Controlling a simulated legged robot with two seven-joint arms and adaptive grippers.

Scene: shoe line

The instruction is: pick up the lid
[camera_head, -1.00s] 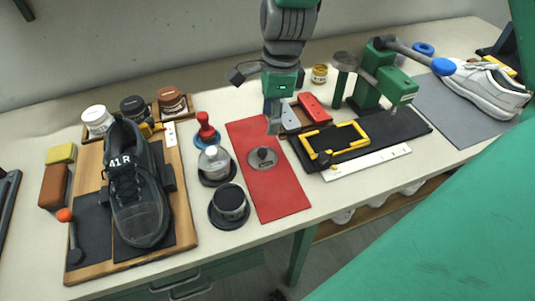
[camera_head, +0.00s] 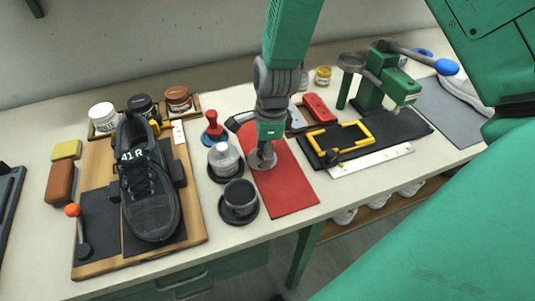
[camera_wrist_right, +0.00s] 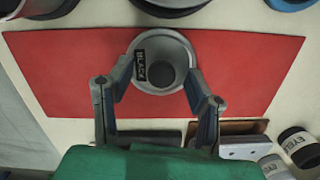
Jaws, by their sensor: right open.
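The lid (camera_head: 262,160) is a grey round disc with a dark knob and a "BLACK" label, lying on the red mat (camera_head: 290,190). In the right wrist view the lid (camera_wrist_right: 152,48) lies near the mat's far edge. My right gripper (camera_head: 265,150) is down over the lid, hiding part of it in the head view. In the wrist view its open fingers (camera_wrist_right: 161,78) stand on either side of the lid's near part, the knob between them. I cannot tell if they touch the rim. My left gripper is not in view.
Left of the mat stand a dark cup (camera_head: 240,198), a grey-lidded jar (camera_head: 223,158) and a red-knobbed stamp (camera_head: 213,128). A black shoe (camera_head: 148,190) rests on a wooden board. A yellow frame (camera_head: 340,137) and green press (camera_head: 372,92) stand right. The mat's front is clear.

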